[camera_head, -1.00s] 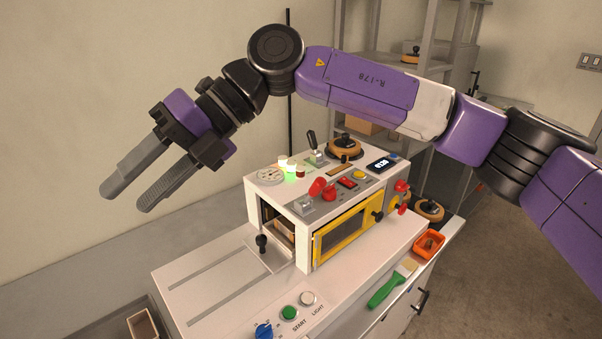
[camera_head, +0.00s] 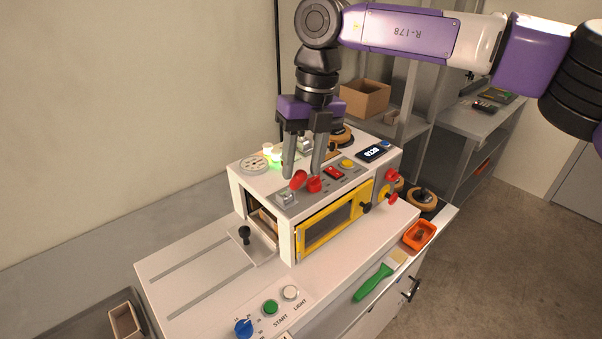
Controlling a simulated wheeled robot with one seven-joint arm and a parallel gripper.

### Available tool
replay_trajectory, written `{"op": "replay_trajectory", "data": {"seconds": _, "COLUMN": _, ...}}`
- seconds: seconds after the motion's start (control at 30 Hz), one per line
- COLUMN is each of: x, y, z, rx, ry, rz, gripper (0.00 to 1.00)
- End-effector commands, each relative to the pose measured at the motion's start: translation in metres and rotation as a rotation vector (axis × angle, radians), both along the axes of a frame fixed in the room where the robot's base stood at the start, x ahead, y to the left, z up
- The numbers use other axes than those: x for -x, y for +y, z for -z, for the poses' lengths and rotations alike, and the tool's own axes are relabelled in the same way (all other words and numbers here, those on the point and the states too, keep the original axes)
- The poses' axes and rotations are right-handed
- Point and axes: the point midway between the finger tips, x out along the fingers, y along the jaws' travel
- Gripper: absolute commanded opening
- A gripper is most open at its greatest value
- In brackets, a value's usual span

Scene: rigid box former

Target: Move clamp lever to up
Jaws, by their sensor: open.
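My gripper (camera_head: 303,174) is open and points down over the top of the white box former (camera_head: 256,181). A red-handled lever (camera_head: 298,180), which may be the clamp lever, lies tilted at the fingertips, near a small grey bracket (camera_head: 286,197). I cannot tell whether the fingers touch it. A red knob (camera_head: 315,185) sits just right of it, close to the right finger. The black-handled lever at the back of the top is mostly hidden behind my gripper. No lever is labelled legibly.
A round gauge (camera_head: 254,164) and lit lamps (camera_head: 274,155) stand left of my fingers. A red switch (camera_head: 333,173), yellow button (camera_head: 347,163) and display (camera_head: 371,154) are to the right. A black-knobbed handle (camera_head: 245,234) stands at the front left.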

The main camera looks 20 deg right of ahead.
Motion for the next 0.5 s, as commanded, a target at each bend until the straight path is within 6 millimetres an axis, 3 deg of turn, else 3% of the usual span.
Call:
{"op": "replay_trajectory", "data": {"seconds": 0.2, "x": 0.001, "y": 0.005, "z": 0.025, "rx": -0.003, "ry": 0.001, "rz": -0.001, "gripper": 0.43}}
{"op": "replay_trajectory", "data": {"seconds": 0.5, "x": 0.0, "y": 0.006, "z": 0.031, "rx": -0.002, "ry": -0.001, "rz": -0.002, "gripper": 0.43}}
